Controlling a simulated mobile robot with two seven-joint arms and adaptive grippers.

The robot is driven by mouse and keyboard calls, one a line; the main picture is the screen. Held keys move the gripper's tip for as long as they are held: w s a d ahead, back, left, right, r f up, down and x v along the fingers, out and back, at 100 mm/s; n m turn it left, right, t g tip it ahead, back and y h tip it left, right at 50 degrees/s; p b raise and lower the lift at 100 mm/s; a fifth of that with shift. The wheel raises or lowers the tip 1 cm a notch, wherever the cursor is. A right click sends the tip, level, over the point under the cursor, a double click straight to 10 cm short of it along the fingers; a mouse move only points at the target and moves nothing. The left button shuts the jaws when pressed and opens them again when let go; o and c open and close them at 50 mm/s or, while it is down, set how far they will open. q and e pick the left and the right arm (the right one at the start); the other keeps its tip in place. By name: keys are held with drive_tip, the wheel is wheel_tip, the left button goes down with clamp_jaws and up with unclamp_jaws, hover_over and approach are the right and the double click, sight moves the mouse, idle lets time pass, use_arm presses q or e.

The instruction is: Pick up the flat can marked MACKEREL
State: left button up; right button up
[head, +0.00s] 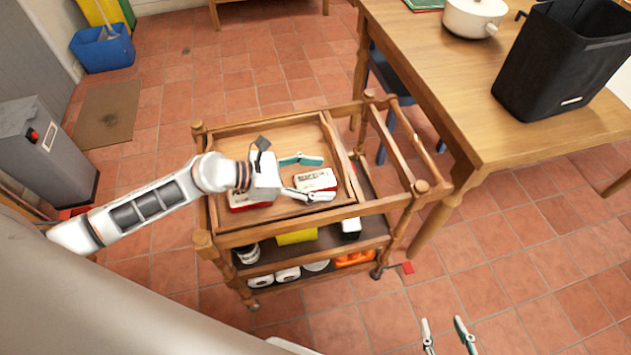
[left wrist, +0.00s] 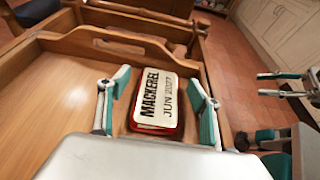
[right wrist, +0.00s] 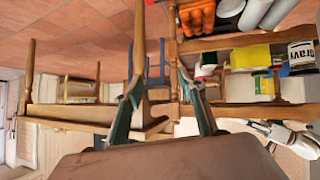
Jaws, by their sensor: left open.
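The flat can marked MACKEREL (left wrist: 158,98) has a white lid, black lettering and a red side. It lies lid up in the wooden tray top of the trolley, and it also shows in the head view (head: 316,179). My left gripper (head: 326,178) is open above it. In the left wrist view its fingers stand on either side of the can, with a visible gap at each side. A second red and white flat can (head: 250,203) lies to the left in the tray, partly hidden by my gripper. My right gripper (head: 443,322) is open and empty, away from the trolley.
The tray's wooden rim (head: 262,124) surrounds the cans. The trolley's lower shelves hold a yellow item (head: 297,237), an orange item (head: 355,259) and several tins. A table (head: 455,85) at the right bears a white pot (head: 474,17) and a black bin (head: 565,60).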

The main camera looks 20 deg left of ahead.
use_arm(q)
drive_tip(key=c, duration=1.3)
